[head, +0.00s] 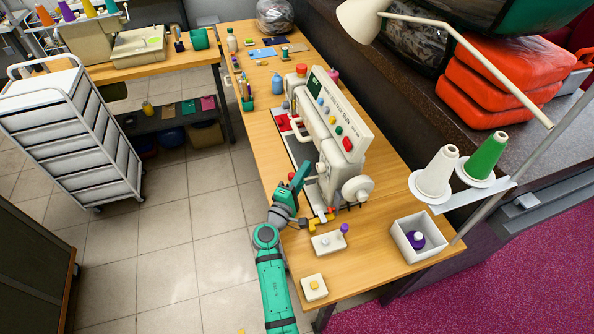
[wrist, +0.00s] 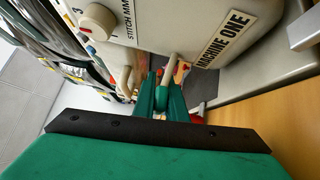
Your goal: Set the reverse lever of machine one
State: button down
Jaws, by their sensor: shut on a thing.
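Machine one (head: 345,125) is a cream sewing machine on the wooden table in the head view. Its "MACHINE ONE" label (wrist: 222,38) and a stitch dial (wrist: 97,22) show in the wrist view. A pale lever (wrist: 174,64) sticks out below the label, which I take to be the reverse lever. My green gripper (wrist: 165,92) is shut on this lever, its fingers hiding the lever's end. In the head view my gripper (head: 302,174) is at the machine's near left side, and the lever cannot be made out there.
A second pale rod (wrist: 126,82) stands left of my fingers. A small white box with a purple knob (head: 329,243), a yellow-button box (head: 314,287) and a white bin (head: 415,237) are on the table's near end. Thread cones (head: 437,175) stand right. A drawer cart (head: 70,130) is left.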

jog(key=shift+r, duration=0.15)
jog(key=c, duration=1.8)
grip_release()
jog(key=shift+s, duration=0.15)
jog(key=shift+s+a, duration=0.25)
jog(key=shift+s, duration=0.05)
jog(key=v, duration=0.9)
jog(key=shift+s+a, duration=0.2)
jog(key=shift+s, duration=0.15)
